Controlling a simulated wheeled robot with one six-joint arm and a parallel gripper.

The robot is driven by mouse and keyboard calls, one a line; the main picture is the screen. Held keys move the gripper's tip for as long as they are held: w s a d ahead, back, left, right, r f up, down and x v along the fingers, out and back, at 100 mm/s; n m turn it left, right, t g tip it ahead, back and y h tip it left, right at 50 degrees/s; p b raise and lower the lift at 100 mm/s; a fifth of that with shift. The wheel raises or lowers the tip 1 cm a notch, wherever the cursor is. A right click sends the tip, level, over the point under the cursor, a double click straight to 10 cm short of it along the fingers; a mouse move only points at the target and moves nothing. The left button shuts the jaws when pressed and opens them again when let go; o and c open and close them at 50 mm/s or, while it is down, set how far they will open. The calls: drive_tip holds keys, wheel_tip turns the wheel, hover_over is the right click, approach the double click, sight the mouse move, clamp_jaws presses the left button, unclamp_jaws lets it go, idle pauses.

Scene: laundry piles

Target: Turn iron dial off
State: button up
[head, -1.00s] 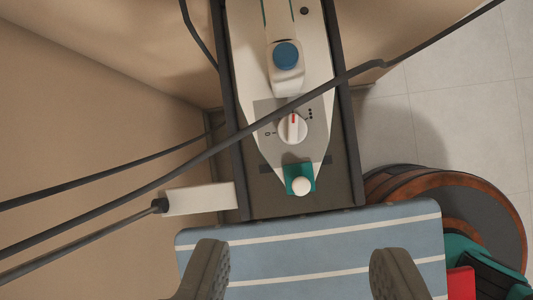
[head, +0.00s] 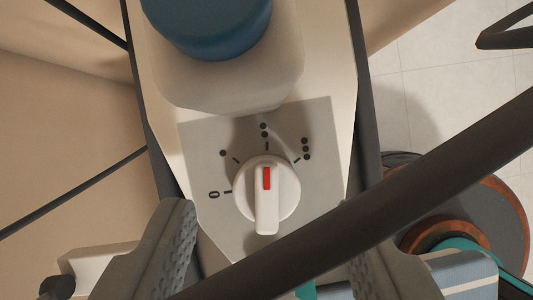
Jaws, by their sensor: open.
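The iron (head: 320,75) is cream-coloured and fills the middle of the view, with a large blue button (head: 210,20) at the top. Its white round dial (head: 267,205) sits on a grey panel with a raised bar across it. The bar's red mark points up toward the two-dot mark. The "0" mark is to the dial's left; one dot is upper left and three dots upper right. My gripper (head: 277,230) is open, its fingers on either side of the dial and apart from it in the picture. A dark cable hides part of the right finger.
The thick dark cable (head: 430,195) crosses the lower right, in front of the panel's lower edge. Thin dark cables run at the left. A round brown-rimmed thing (head: 515,235) stands on the tiled floor at the right, by blue striped cloth (head: 460,275).

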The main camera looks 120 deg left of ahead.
drive_tip(key=shift+x, duration=1)
drive_tip(key=c, duration=1)
drive_tip(key=shift+o, duration=0.2)
